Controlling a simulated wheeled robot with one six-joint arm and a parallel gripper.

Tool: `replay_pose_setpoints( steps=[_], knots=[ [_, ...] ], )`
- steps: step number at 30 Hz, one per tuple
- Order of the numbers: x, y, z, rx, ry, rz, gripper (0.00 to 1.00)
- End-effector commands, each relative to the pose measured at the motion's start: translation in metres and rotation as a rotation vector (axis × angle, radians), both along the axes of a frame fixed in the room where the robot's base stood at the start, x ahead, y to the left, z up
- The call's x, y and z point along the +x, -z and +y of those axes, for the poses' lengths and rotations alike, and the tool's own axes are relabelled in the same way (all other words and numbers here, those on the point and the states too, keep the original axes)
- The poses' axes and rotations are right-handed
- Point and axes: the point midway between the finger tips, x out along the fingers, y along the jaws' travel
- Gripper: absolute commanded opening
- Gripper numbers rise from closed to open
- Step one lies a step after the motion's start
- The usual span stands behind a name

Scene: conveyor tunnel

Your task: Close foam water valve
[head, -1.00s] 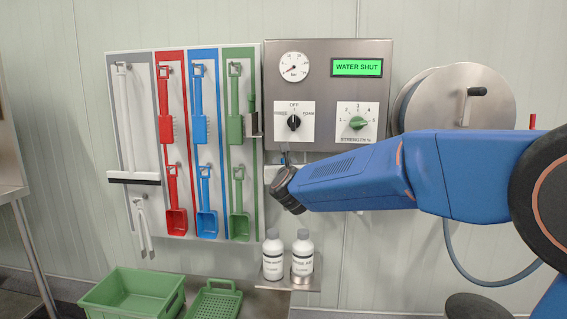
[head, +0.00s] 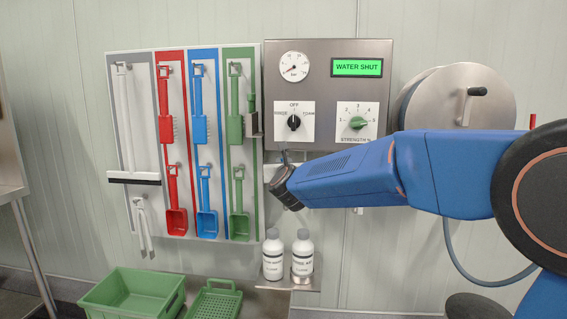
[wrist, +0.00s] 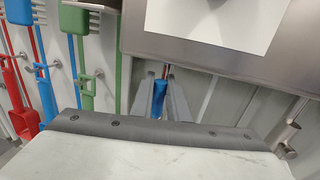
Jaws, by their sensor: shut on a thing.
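My gripper (wrist: 160,86) is shut on a blue valve handle (wrist: 159,104) below the steel control box. The handle shows between the two grey fingers in the wrist view; its far end and the valve body are mostly hidden. In the head view, my blue arm comes in from the right, and its wrist hides most of the grip. The control box (head: 384,98) has a green display (head: 357,67) reading "WATER SHUT". A black selector knob (head: 294,122) points up towards OFF. A green strength knob (head: 358,122) sits to its right.
Red, blue and green tools hang on a board (head: 146,120) at left. Two white bottles (head: 273,256) (head: 303,258) stand on a small shelf below my gripper. A green crate (head: 130,292) is lower left. A hose reel (head: 480,100) is on the wall at right.

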Motion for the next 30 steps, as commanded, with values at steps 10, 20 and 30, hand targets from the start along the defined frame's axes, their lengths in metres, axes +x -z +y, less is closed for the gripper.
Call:
replay_pose_setpoints(
  steps=[10, 20, 30],
  knots=[
    [0.0, 0.003, 0.018, -0.194, -0.002, 0.008, 0.0],
    [0.001, 0.013, 0.042, -0.5, -0.002, 0.02, 0.0],
    [0.002, 0.03, 0.063, -0.824, -0.003, 0.031, 0.0]
  ],
)
